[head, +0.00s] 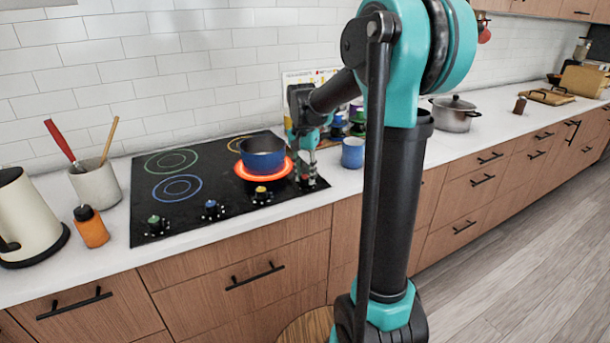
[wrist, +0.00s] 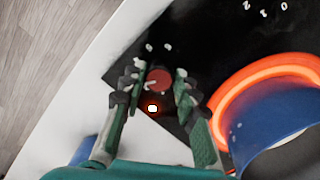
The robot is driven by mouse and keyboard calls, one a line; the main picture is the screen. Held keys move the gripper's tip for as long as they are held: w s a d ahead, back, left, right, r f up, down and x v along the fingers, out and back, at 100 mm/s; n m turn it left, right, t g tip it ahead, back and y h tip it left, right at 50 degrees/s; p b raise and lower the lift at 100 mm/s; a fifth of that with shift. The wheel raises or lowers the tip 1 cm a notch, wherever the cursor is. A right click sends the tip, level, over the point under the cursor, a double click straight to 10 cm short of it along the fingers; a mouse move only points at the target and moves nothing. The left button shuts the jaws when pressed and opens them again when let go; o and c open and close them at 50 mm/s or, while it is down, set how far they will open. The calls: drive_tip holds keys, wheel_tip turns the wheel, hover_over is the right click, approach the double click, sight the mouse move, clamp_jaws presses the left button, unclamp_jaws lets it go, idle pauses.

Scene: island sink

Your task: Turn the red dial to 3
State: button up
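The red dial (wrist: 159,79) is on the black cooktop (wrist: 213,38) near its corner. In the wrist view it sits between the two fingers of my gripper (wrist: 158,78), with a narrow gap on each side. My gripper is open around it, pointing down. Small white numerals show beyond the dial, too blurred to read surely. A small orange-white light (wrist: 152,108) glows beside the dial. I cannot tell the dial's setting.
A blue pot (head: 263,158) stands on a glowing orange burner (head: 244,174), close to my gripper. Yellow (head: 261,194), blue (head: 211,209) and green (head: 155,224) dials line the cooktop's front. A blue mug (head: 352,153) stands to the right on the counter.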

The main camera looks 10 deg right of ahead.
sight(304, 177)
drive_tip(key=o, duration=0.4)
wheel_tip(304, 177, up, 12)
drive_tip(key=shift+w+a, duration=0.15)
drive_tip(key=shift+a, duration=0.05)
idle(0.4)
